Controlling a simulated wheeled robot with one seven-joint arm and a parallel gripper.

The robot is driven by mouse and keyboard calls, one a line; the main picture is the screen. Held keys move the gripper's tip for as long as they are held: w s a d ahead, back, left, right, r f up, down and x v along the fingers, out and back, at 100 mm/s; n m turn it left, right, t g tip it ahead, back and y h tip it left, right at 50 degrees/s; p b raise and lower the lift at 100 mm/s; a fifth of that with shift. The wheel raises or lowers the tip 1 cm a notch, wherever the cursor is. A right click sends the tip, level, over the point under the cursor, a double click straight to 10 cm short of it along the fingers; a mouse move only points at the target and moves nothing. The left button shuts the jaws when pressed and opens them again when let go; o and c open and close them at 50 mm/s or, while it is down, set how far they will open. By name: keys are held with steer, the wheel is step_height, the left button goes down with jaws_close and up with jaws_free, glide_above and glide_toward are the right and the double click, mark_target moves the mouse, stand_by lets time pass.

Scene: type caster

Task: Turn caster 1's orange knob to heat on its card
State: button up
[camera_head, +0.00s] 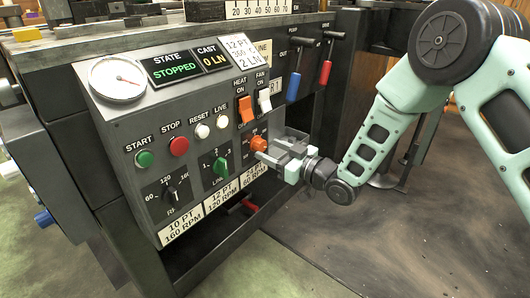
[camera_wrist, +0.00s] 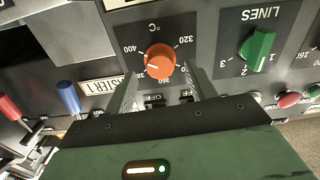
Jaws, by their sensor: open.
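Caster 1's orange knob (camera_head: 259,143) sits on the sloping grey panel, below the HEAT ON switch. In the wrist view, the orange knob (camera_wrist: 160,60) appears upside down inside a dial marked about 320 to 400 °C. Its white mark points to the lower left, seemingly near 380. The white card (camera_head: 238,48) on the panel top reads 12 PT, what looks like 360 °C, and 2 LN. My gripper (camera_head: 275,148) is at the knob. In the wrist view my gripper (camera_wrist: 160,74) is open, its fingers on either side of the knob; contact cannot be told.
The green lines knob (camera_head: 220,166) is left of the orange knob. The HEAT switch (camera_head: 245,110) and white FAN switch (camera_head: 265,100) are just above. Blue (camera_head: 293,86) and red (camera_head: 325,72) levers stand at the right. Open floor (camera_head: 330,235) lies in front.

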mark_target(259, 145)
steer(key=shift+x, duration=1.5)
steer(key=c, duration=1)
